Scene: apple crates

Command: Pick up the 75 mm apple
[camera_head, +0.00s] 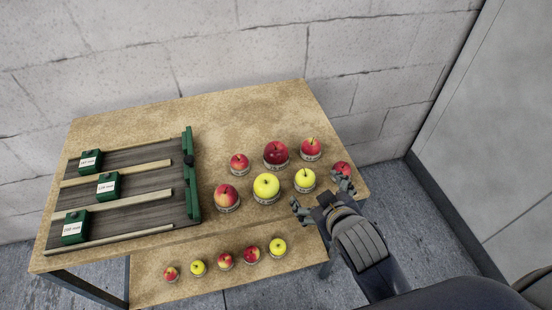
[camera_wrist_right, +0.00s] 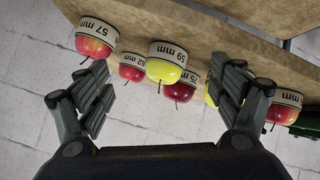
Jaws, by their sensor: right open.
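The 75 mm apple (camera_head: 276,152) is a large dark red apple in the back row on the table, standing in a paper ring. It also shows in the right wrist view (camera_wrist_right: 180,94), partly behind a yellow apple, with the ring reading 75. My right gripper (camera_head: 321,194) is open and empty at the table's right front part. It is to the right of and nearer than the 75 mm apple, apart from it. In the wrist view its spread fingers (camera_wrist_right: 163,88) flank the yellow and dark red apples. My left gripper is out of view.
A yellow apple (camera_head: 305,180) stands between my right gripper and the 75 mm apple. A red apple (camera_head: 342,168) is close by one finger. Other apples stand around, with several on a lower shelf (camera_head: 160,288). A sorting board (camera_head: 120,187) fills the left.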

